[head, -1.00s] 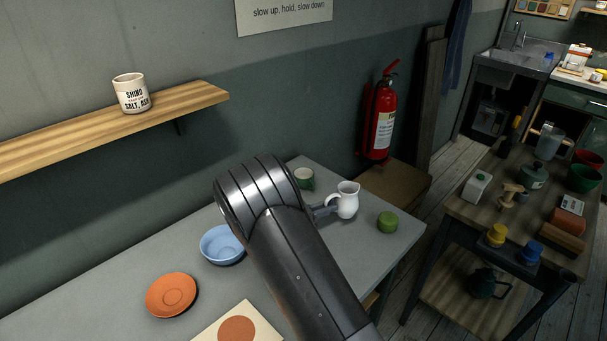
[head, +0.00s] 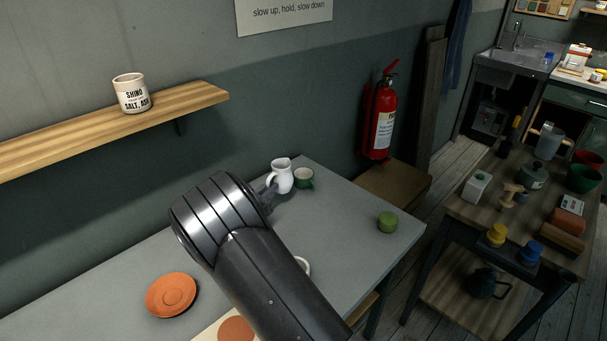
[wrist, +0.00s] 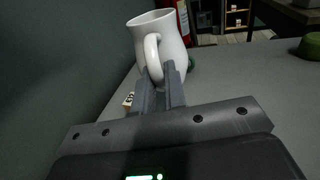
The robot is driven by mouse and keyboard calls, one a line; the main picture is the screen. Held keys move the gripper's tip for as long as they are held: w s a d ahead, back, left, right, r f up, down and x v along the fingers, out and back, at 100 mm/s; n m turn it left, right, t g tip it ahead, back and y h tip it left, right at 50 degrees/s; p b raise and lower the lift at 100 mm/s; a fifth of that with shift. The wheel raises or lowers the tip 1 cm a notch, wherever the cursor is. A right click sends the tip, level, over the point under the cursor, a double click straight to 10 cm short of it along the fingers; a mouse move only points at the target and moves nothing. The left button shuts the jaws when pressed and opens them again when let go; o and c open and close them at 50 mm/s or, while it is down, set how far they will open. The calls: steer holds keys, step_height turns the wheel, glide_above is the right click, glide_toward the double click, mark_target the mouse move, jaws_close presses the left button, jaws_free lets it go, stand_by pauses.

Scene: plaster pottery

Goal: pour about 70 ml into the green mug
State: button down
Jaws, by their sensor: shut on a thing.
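A white pitcher (head: 281,177) stands close to the left of the green mug (head: 304,178) near the back edge of the grey table. My gripper (head: 267,195) is shut on the pitcher's handle, partly hidden by my arm. In the wrist view the two fingers (wrist: 161,85) pinch the handle of the pitcher (wrist: 171,42), and its spout side faces away. The pitcher looks close to upright; I cannot tell whether it touches the table. The mug is almost wholly hidden behind the pitcher there, with a sliver of green showing. The contents of both are not visible.
A green round piece (head: 388,222) stands on the table's right side. An orange plate (head: 171,295) lies at the front left. A white rim (head: 304,265) shows beside my arm. The wall rises behind the mug. The table's right half is mostly clear.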

mark_target(280, 183)
steer(key=shift+w+d+f+g+y, duration=0.15)
steer(key=shift+f+g, duration=0.1)
steer(key=shift+f, duration=0.25)
steer(key=shift+w+d+f+g+y, duration=0.1)
steer(key=shift+f+g+y, duration=0.15)
steer(key=shift+f, duration=0.2)
steer(key=shift+w+d+f+g+y, duration=0.1)
steer(key=shift+f+g, duration=0.2)
steer(key=shift+f, duration=0.2)
steer(key=shift+w+d+g+y, duration=0.3)
steer(key=shift+w+g+y, duration=0.25)
steer(key=shift+g, duration=0.35)
steer(key=shift+w+d+r+g+y+p, duration=0.25)
steer(key=shift+w+d+r+g+y, duration=0.2)
steer(key=shift+w+g, duration=0.3)
steer(key=shift+w+d+r+g+y+p, duration=0.3)
steer(key=shift+w+d+g+y, duration=0.1)
steer(key=shift+w+g, duration=0.3)
steer(key=shift+w+d+r+g+y, duration=0.1)
steer(key=shift+w+r+g+y, duration=0.15)
steer(key=shift+r+g, duration=0.25)
steer(key=shift+w+d+r+g+y, duration=0.1)
steer(key=shift+r+g+y, duration=0.15)
steer(key=shift+r, duration=0.3)
steer(key=shift+w+r+g+p, duration=0.15)
steer(key=shift+g+p, duration=0.15)
steer(key=shift+p, duration=0.3)
steer(key=shift+w+d+r+y, duration=0.1)
steer(key=shift+y, duration=0.2)
